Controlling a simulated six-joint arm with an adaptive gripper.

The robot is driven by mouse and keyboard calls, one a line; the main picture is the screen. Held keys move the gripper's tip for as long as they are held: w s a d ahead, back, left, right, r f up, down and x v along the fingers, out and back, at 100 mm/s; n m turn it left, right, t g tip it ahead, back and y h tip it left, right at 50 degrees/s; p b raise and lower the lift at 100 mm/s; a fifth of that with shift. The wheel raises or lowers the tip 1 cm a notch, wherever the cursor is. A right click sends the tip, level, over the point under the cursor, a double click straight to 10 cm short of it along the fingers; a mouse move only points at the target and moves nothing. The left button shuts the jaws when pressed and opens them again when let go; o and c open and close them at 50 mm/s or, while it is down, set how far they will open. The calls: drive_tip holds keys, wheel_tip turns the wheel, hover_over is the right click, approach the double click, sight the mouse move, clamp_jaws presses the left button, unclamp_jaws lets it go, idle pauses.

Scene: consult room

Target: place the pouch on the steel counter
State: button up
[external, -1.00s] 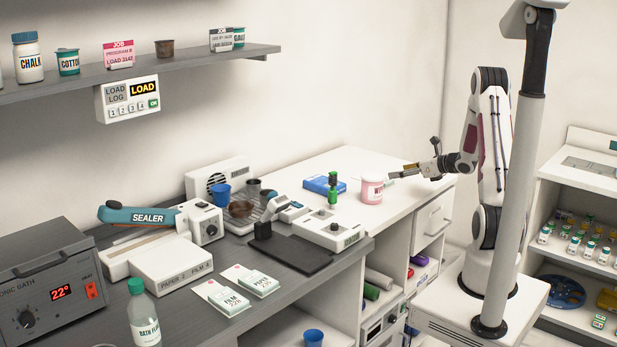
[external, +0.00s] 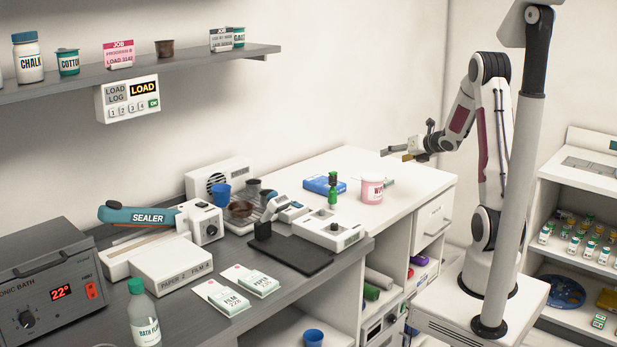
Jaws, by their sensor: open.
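Two flat white-and-green packets lie side by side on the dark grey counter (external: 272,311): one marked FILM (external: 222,298) and one marked PAPER (external: 259,284). I cannot tell for certain whether either is the pouch. My gripper (external: 396,155) is open, with its fingers pointing left, in the air above the white worktop (external: 415,188). It is up and to the right of a pink-and-white tub (external: 372,190). I see nothing held between the fingers.
A sealer (external: 150,217), a white box (external: 172,264), a black pad (external: 290,254) and a white device (external: 328,232) crowd the counter. A blue box (external: 322,184) and green bottle (external: 333,190) stand near the tub. The white worktop's right part is clear.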

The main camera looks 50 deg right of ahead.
drive_tip(key=s+a+r+m+g+h, duration=0.25)
drive_tip(key=s+a+r+m, duration=0.6)
drive_tip(key=a+m, duration=0.5)
drive_tip(key=s+a+m+g+y, duration=0.4)
drive_tip(key=s+a+m+y, duration=0.1)
drive_tip(key=s+a+m, duration=1)
drive_tip(key=s+a+f, duration=0.1)
drive_tip(key=s+a, duration=0.2)
drive_tip(key=s, duration=0.2)
drive_tip(key=shift+s+m, duration=0.2)
drive_tip(key=shift+m, duration=0.15)
